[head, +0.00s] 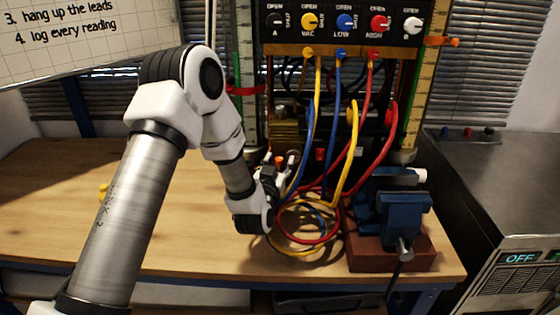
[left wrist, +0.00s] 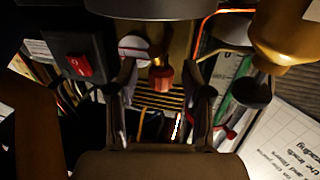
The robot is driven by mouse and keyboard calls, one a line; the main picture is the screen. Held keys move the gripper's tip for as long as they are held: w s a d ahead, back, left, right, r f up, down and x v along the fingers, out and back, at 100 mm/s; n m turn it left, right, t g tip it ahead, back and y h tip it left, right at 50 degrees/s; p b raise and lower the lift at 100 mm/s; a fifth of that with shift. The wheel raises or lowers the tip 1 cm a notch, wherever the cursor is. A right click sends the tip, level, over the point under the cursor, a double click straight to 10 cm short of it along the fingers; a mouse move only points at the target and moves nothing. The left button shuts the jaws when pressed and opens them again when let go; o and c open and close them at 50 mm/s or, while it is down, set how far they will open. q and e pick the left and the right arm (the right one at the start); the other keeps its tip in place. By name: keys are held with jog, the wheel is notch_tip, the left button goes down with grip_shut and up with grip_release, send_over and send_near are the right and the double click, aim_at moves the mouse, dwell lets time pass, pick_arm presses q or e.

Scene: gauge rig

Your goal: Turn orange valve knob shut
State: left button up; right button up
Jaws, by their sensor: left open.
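The orange valve knob (left wrist: 161,76) shows in the left wrist view on a brass-coloured body, in the gap between my fingertips. In the head view a small orange piece (head: 280,160) shows just beyond my left gripper (head: 281,172); it looks like the same knob, partly hidden. My left gripper, also in the left wrist view (left wrist: 160,80), is open, with one finger on each side of the knob. I see no clear contact, and the depth between the tips and the knob is hard to judge. My right gripper is not in view.
Yellow, blue and red leads (head: 320,225) hang from the black panel (head: 345,22) and coil on the wooden bench (head: 60,190) beside my left gripper. A blue vise (head: 392,205) stands at the right. A whiteboard (head: 80,45) hangs upper left. The bench's left side is mostly clear.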

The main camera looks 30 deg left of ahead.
pick_arm(q)
jog(key=shift+w+a, duration=0.2)
jog(key=shift+w, duration=0.1)
grip_shut()
jog(key=shift+a+r+m+t+h+p, duration=0.15)
jog(key=shift+m+t+h+p, duration=0.15)
jog(key=shift+m+h+p, duration=0.65)
jog(key=h, duration=0.1)
jog(key=m+h, duration=0.1)
jog(key=shift+d+h, duration=0.2)
jog(key=shift+h, duration=0.15)
grip_release()
jog(key=shift+s, duration=0.1)
